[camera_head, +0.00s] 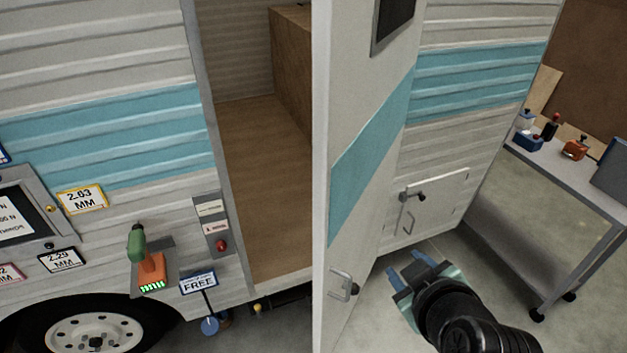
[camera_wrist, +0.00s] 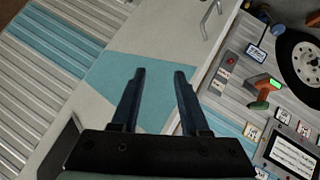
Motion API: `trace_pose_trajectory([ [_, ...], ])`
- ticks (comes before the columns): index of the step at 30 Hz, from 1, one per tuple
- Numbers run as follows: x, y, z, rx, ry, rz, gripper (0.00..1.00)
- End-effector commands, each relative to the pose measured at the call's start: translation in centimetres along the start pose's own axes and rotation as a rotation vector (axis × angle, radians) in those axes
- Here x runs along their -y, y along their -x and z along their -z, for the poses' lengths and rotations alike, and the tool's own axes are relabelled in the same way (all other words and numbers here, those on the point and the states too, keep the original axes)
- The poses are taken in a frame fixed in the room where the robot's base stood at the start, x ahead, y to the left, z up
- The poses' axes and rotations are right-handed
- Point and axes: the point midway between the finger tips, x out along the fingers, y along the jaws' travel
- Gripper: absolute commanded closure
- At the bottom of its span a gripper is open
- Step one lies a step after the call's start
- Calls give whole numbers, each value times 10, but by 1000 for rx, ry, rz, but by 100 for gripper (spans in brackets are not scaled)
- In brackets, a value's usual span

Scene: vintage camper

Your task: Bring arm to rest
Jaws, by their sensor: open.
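My gripper (camera_head: 408,276) is at the lower right of the head view, to the right of the open camper door (camera_head: 372,160) and low near its handle (camera_head: 343,286). In the wrist view my gripper (camera_wrist: 157,78) shows two dark fingers spread apart with nothing between them. Behind the fingers are the door's white and teal surface (camera_wrist: 135,78) and the camper's side. My arm comes in from the bottom right of the head view.
An orange and green tool (camera_head: 150,262) rests on a small holder on the camper wall, beside a control panel (camera_head: 213,224). The doorway (camera_head: 262,180) is open. A wheeled cart (camera_head: 575,185) with several items stands at the right. Bare floor lies between cart and camper.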

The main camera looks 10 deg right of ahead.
Motion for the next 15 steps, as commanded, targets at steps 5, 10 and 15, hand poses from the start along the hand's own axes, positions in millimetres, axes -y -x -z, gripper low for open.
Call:
trace_pose_trajectory([
  [5,-26,40,133,-344,-112,-208,55],
  [10,-30,118,239,-720,-248,-304,55],
  [15,-20,216,310,-1103,-382,-303,55],
])
